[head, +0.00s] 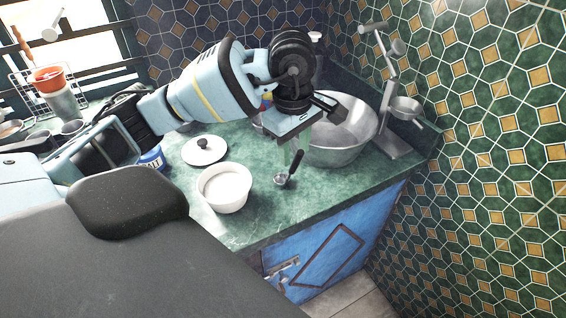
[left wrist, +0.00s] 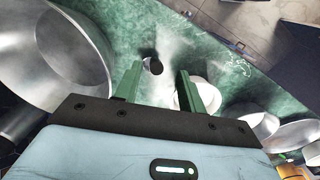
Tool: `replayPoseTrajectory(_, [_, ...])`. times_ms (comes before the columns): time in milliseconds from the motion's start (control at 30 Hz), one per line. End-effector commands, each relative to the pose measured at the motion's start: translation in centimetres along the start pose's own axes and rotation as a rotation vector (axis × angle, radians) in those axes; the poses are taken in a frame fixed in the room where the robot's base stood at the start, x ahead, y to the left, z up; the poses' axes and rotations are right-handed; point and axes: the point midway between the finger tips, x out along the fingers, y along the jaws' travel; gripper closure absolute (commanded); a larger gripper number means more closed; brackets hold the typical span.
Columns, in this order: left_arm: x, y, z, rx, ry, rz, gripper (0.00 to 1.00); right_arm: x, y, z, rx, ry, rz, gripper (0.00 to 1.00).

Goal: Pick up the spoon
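The spoon (head: 296,162) has a black handle and a small metal bowl. In the head view it is near the front edge of the green counter, with the handle angled up and to the right. My left gripper (head: 294,141) is directly above the spoon, pointing down, with nothing between its fingers. In the left wrist view the dark end of the spoon (left wrist: 153,66) shows beyond and between the two green fingertips of the open left gripper (left wrist: 160,75). I cannot tell how far apart they are in height. My right gripper is not in view.
A large metal bowl (head: 345,145) and a metal scale-like stand (head: 393,140) are to the right. A white pot (head: 224,188) stands left of the spoon, a white lid (head: 205,152) behind it. A tiled wall (head: 480,130) bounds the right side.

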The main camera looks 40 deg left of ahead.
Motion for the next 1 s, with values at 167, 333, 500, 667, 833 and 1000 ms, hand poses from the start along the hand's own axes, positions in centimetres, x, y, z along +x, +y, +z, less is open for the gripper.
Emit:
replayPoseTrajectory(167, [1.8, 0.3, -0.2, 0.000, 0.000, -0.004, 0.60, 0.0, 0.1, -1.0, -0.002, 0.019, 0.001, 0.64])
replayPoseTrajectory(333, [4.1, 0.6, -0.3, 0.001, 0.001, -0.002, 0.60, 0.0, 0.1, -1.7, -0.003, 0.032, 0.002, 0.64])
replayPoseTrajectory(500, [5.1, 0.6, -0.3, 0.001, 0.001, -0.001, 0.60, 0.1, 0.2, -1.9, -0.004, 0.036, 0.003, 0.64])
replayPoseTrajectory(667, [5.1, 0.6, -0.3, 0.001, 0.001, 0.000, 0.60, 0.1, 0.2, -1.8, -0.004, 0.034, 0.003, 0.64])
replayPoseTrajectory(833, [5.1, 0.6, -0.3, 0.001, 0.001, 0.000, 0.77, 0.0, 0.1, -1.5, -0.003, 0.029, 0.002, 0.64])
replayPoseTrajectory(1000, [5.1, 0.6, -0.3, 0.001, 0.001, 0.000, 0.99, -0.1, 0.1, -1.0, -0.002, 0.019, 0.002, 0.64])
